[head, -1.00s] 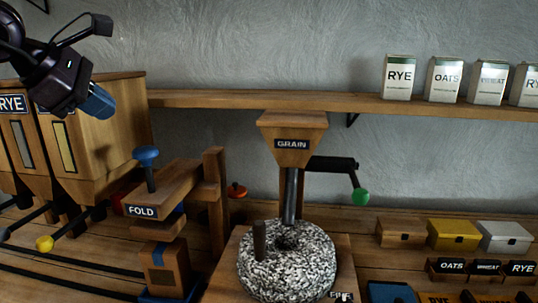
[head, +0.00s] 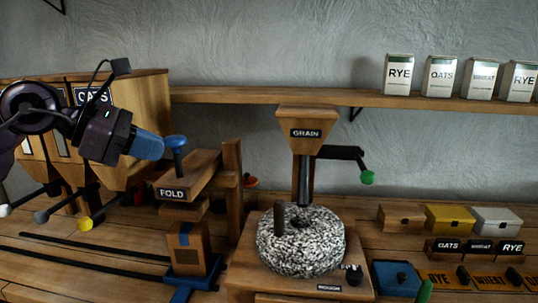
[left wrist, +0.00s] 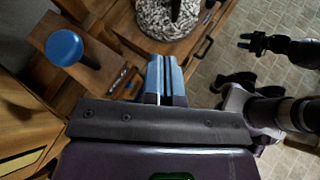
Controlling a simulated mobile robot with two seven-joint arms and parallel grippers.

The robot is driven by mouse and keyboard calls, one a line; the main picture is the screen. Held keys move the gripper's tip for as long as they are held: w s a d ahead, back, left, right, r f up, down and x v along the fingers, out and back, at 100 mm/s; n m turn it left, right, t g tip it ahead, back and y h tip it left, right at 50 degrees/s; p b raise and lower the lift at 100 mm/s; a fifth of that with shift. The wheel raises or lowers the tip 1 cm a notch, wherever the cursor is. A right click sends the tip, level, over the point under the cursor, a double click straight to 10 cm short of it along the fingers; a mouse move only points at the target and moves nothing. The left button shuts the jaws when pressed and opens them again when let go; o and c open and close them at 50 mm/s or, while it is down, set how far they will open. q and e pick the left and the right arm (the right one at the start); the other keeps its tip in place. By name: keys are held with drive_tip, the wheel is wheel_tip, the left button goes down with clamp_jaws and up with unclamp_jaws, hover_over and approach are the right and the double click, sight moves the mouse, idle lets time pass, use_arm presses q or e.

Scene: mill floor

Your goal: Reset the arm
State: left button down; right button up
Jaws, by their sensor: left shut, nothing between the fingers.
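My left gripper (head: 160,148) shows at the left of the head view, with blue fingers pointing right and slightly down. It is shut and empty. It hangs in the air close to the blue knob (head: 176,142) of the FOLD press (head: 190,182); I cannot tell whether they touch. In the left wrist view the blue fingers (left wrist: 166,80) lie together, and the blue knob (left wrist: 65,47) stands apart to their left. My right gripper (left wrist: 245,42) is at the upper right of the left wrist view, its dark prongs apart, over the tiled floor.
Wooden bins (head: 130,130) with levers stand behind my left arm. The grain mill (head: 302,240) with its hopper (head: 306,130) and green-knobbed crank (head: 367,177) is right of the press. A shelf (head: 240,96) holds labelled packets. Small boxes (head: 450,218) stand at right.

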use_arm(q)
drive_tip(key=s+d+f+n+t+h, duration=0.3)
drive_tip(key=d+f+n+h, duration=0.25)
drive_tip(key=n+h, duration=0.3)
drive_tip(key=s+a+f+n+t+y, duration=0.1)
drive_tip(key=a+f+n+t+y, duration=0.65)
drive_tip(key=n, duration=0.75)
drive_tip(key=s+a+f+n+t+y, duration=0.2)
drive_tip(key=a+f+n+y, duration=0.3)
drive_tip(key=f+n+y, duration=0.8)
drive_tip(key=s+a+f+n+g+y, duration=0.2)
drive_tip(key=s+a+f+n+g, duration=0.3)
drive_tip(key=s+f+n, duration=0.4)
drive_tip(key=s+d+f+n+g+h, duration=0.1)
drive_tip(key=s+f+n+g, duration=0.1)
drive_tip(key=s+f+g, duration=0.3)
drive_tip(key=s+d+f+n+g+h, duration=0.1)
drive_tip(key=s+f+n+g, duration=0.1)
drive_tip(key=s, duration=0.6)
drive_tip(key=s+d+f+n+g, duration=0.2)
drive_tip(key=s+f+g, duration=0.15)
drive_tip(key=s, duration=0.25)
drive_tip(key=w+f+m+t+h, duration=0.1)
drive_tip(key=w+f+t, duration=0.7)
drive_tip(key=shift+w+f, duration=0.15)
drive_tip(key=shift+w, duration=0.2)
use_arm(e)
drive_tip(key=shift+s+a+f+g, duration=0.1)
drive_tip(key=shift+s+f+g, duration=0.2)
drive_tip(key=shift+s+f, duration=0.7)
